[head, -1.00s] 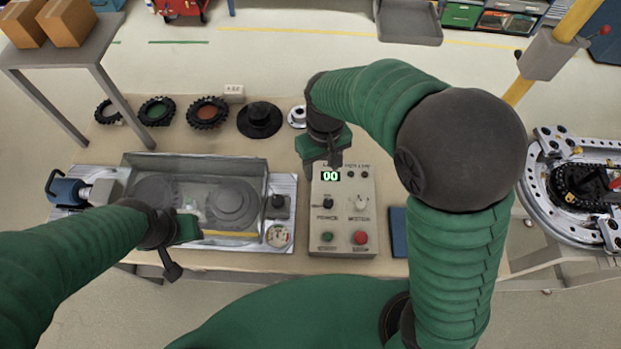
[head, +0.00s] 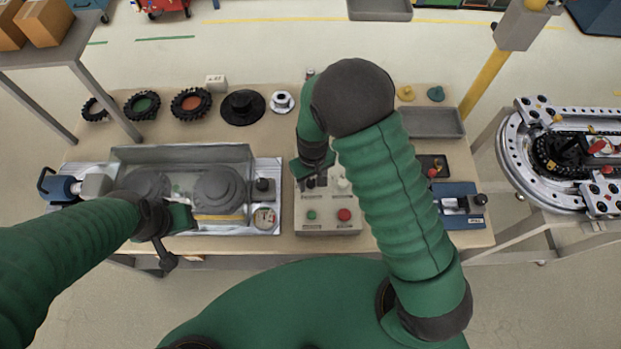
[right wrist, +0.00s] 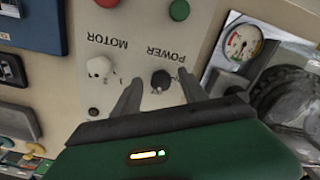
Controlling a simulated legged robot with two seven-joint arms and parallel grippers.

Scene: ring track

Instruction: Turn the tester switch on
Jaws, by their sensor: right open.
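The tester is a light grey control box (head: 328,222) on the bench, with a green button (head: 311,215) and a red button (head: 344,215). In the right wrist view its black POWER knob (right wrist: 161,79) and white MOTOR knob (right wrist: 99,67) show upside down. In the right wrist view the open right gripper (right wrist: 160,77) has one finger on each side of the POWER knob; contact cannot be told. My left gripper (head: 180,217) is by the clear-covered unit; its jaws are unclear.
The clear-covered unit (head: 180,154) with a dial gauge (head: 265,217) stands left of the box. Tyres (head: 191,103) and a black hub (head: 242,105) line the bench's back. A blue fixture (head: 459,205) and grey tray (head: 431,122) lie to the right.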

